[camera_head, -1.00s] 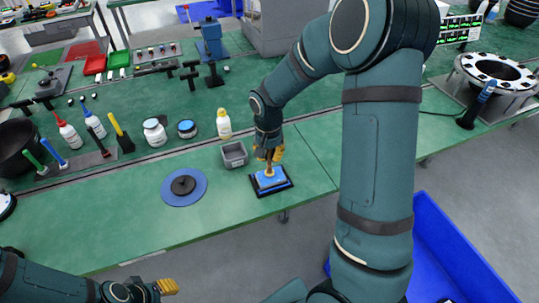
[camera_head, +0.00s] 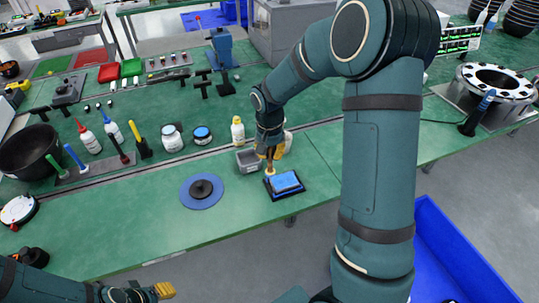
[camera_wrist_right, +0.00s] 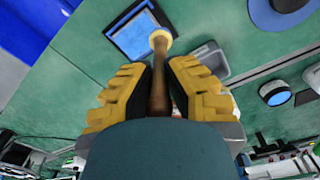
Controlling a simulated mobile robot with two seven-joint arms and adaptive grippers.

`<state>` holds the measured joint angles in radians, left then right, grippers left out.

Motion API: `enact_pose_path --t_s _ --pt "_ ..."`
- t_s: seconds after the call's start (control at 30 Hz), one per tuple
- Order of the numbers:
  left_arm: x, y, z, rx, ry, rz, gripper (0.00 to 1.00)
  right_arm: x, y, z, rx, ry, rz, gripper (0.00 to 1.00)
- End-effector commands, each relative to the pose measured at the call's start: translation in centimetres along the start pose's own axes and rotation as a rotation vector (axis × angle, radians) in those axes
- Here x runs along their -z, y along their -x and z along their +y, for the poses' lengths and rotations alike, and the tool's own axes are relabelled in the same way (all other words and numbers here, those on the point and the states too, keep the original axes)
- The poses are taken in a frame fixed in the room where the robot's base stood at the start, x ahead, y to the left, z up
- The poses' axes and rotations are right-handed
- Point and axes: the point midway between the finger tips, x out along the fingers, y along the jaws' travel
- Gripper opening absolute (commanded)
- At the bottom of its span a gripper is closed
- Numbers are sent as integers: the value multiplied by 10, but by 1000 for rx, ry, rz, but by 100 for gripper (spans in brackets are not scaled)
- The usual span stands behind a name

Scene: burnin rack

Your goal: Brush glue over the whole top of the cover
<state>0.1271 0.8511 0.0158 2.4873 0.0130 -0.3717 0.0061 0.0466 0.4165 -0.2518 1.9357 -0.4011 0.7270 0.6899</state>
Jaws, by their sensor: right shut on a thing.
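The cover (camera_head: 285,183) is a blue rectangular plate in a dark frame near the table's front edge. It also shows in the right wrist view (camera_wrist_right: 130,38). My right gripper (camera_head: 272,152) is shut on the brush (camera_wrist_right: 159,75), which has a brown handle and a pale yellow tip. The tip is at one side edge of the cover, its left far part in the head view. Whether it touches is unclear, and I cannot make out the glue on the blue surface. My left gripper (camera_head: 165,290) is low at the left, away from the cover; its jaw gap cannot be made out.
A grey open bin (camera_head: 247,161) stands just behind and left of the cover. A blue disc with a dark hub (camera_head: 202,190) lies further left. A yellow-white bottle (camera_head: 237,131) and several jars stand behind. The green table (camera_head: 130,225) is clear at front left.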

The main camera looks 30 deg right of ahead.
Motion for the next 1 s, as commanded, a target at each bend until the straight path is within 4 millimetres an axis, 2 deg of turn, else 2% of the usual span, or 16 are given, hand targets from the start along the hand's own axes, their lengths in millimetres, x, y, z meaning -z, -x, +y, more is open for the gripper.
enact_pose_path --t_s 0.1,0.33,0.9,1.0 --pt "4 10 4 1 2 6 38 3 14 1 0 0 1 0" --pt "7 22 8 0 4 13 38 6 30 3 1 0 1 0" --pt "7 22 8 0 4 13 38 6 30 3 0 2 1 0" --pt "7 20 7 0 4 12 38 0 24 -3 -2 35 0 0"
